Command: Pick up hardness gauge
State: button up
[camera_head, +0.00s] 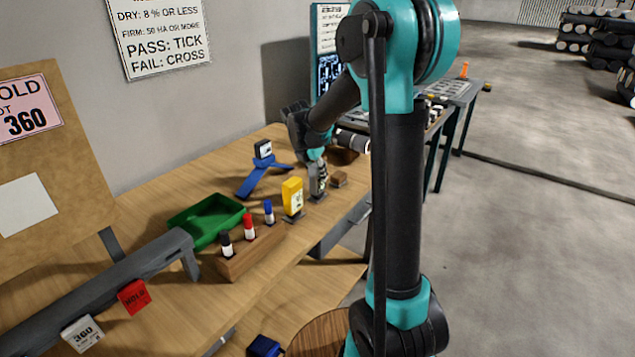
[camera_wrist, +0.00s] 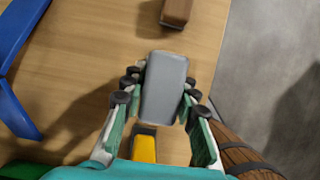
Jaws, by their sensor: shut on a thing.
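The hardness gauge, a grey block-shaped device (camera_wrist: 164,88), is between the fingers of my gripper (camera_wrist: 158,92) in the wrist view. The fingers press on its two sides. In the head view the gauge (camera_head: 318,181) is upright over a small dark base on the wooden bench, with my gripper (camera_head: 318,158) at its top. I cannot tell whether its lower end touches that base. The rest of the gauge's face is partly hidden by the fingers.
A yellow meter (camera_head: 292,196) stands close by to the left, and a small brown block (camera_head: 339,178) lies to the right. A blue stand (camera_head: 262,172), a green tray (camera_head: 207,220) and a wooden marker holder (camera_head: 250,250) are also on the bench (camera_head: 160,205).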

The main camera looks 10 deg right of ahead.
jog(key=shift+r, duration=0.1)
grip_shut()
notch_tip(320, 180, up, 20)
dwell(0.4)
jog(key=o, duration=0.5)
grip_release()
jog(key=c, duration=0.4)
jog(key=shift+r, duration=1.4)
jog(key=shift+c, duration=0.3)
